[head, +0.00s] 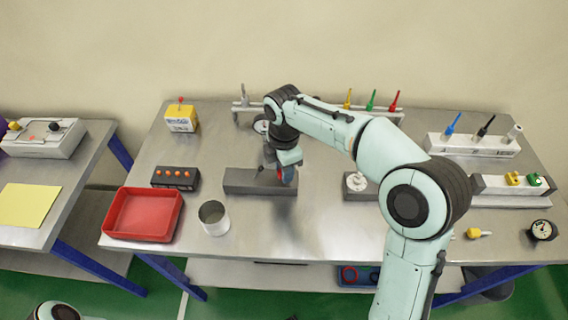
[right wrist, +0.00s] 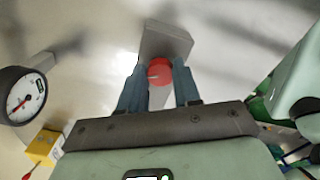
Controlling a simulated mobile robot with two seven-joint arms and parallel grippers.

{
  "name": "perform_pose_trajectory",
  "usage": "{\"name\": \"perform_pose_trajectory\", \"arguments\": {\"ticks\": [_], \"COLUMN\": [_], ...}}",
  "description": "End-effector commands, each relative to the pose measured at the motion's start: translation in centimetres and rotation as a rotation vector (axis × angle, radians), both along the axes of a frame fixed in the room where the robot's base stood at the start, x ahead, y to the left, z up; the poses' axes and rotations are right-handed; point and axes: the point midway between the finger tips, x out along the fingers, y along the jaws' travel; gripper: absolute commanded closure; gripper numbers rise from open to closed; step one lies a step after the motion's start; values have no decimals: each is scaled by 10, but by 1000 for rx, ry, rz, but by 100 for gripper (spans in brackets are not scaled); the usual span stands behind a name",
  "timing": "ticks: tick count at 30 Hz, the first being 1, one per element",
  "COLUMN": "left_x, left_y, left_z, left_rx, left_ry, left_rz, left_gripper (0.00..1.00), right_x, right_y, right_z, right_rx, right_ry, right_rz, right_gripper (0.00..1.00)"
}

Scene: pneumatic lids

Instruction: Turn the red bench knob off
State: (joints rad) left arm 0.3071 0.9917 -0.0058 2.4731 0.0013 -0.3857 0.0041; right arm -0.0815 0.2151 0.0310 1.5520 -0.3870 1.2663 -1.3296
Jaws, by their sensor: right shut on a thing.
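The red bench knob (right wrist: 159,70) is round and sits on the end of a grey block (right wrist: 167,40) in the right wrist view. My right gripper (right wrist: 159,80) has one finger on each side of the knob and is shut on it. In the head view my right gripper (head: 287,175) points down at the right end of the grey block (head: 245,181) on the bench. There the gripper mostly hides the knob. My left gripper is not in view.
Left of the block are a box with several orange buttons (head: 175,178), a red tray (head: 144,214) and a metal cup (head: 214,217). A second grey block with a white dial (head: 357,182) stands to the right. A gauge (head: 542,230) lies at far right.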

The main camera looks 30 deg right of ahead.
Motion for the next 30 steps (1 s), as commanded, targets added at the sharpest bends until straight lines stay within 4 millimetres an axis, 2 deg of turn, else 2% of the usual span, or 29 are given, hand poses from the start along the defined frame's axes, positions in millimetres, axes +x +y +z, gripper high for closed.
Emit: {"name": "perform_pose_trajectory", "arguments": {"ticks": [12, 30], "left_x": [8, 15], "left_y": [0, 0], "left_z": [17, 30], "left_rx": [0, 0], "left_ry": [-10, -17], "left_rz": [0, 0], "left_gripper": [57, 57], "right_x": [0, -1], "right_y": [0, 1], "right_z": [3, 2], "right_rx": [-1, -1], "right_ry": [-4, -4], "right_rz": [-397, -927], "right_gripper": [98, 98]}}
